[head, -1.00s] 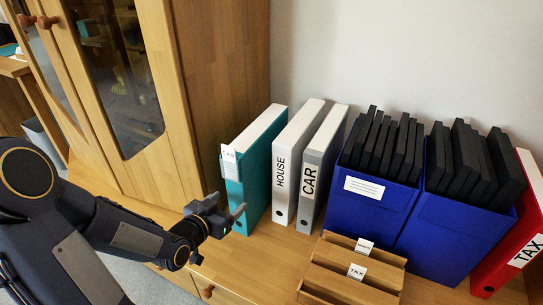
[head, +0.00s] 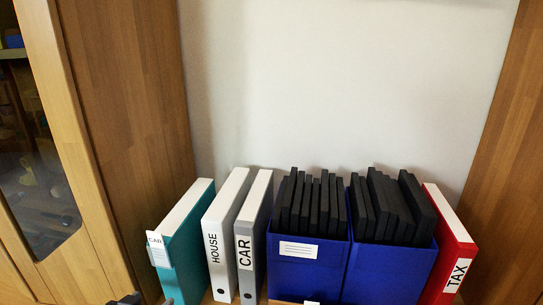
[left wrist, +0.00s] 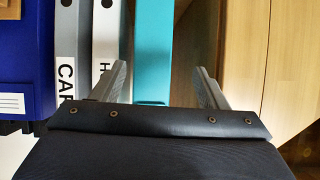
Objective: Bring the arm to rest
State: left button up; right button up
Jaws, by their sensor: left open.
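My left gripper (left wrist: 160,66) is open in the left wrist view, with its two fingers apart. The teal binder (left wrist: 153,50) shows between the fingers in that view, and I cannot tell that they touch it. In the head view only a small dark part of my left gripper (head: 132,299) shows at the bottom edge, near the foot of the teal binder (head: 188,245). The rest of the left arm is out of frame. My right gripper is in neither view.
A HOUSE binder (head: 221,240) and a grey CAR binder (head: 252,235) stand right of the teal one. Two blue boxes (head: 308,270) (head: 390,275) hold several black folders. A red TAX binder (head: 452,250) stands at the right. A wooden cabinet (head: 95,130) stands left.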

pick_arm(q)
jog(key=s+d+r+n+g+h, duration=0.1)
jog(key=s+d+r+g+h, duration=0.2)
jog(key=s, duration=0.6)
jog(key=s+d+r+n+g, duration=0.2)
jog(key=s+d+r+g, duration=0.15)
jog(key=s+d, duration=0.4)
notch_tip(320, 180, up, 38)
jog(key=s+a+p, duration=0.1)
jog(key=p, duration=3.7)
jog(key=shift+s+a+p, duration=0.35)
jog(key=shift+a, duration=0.05)
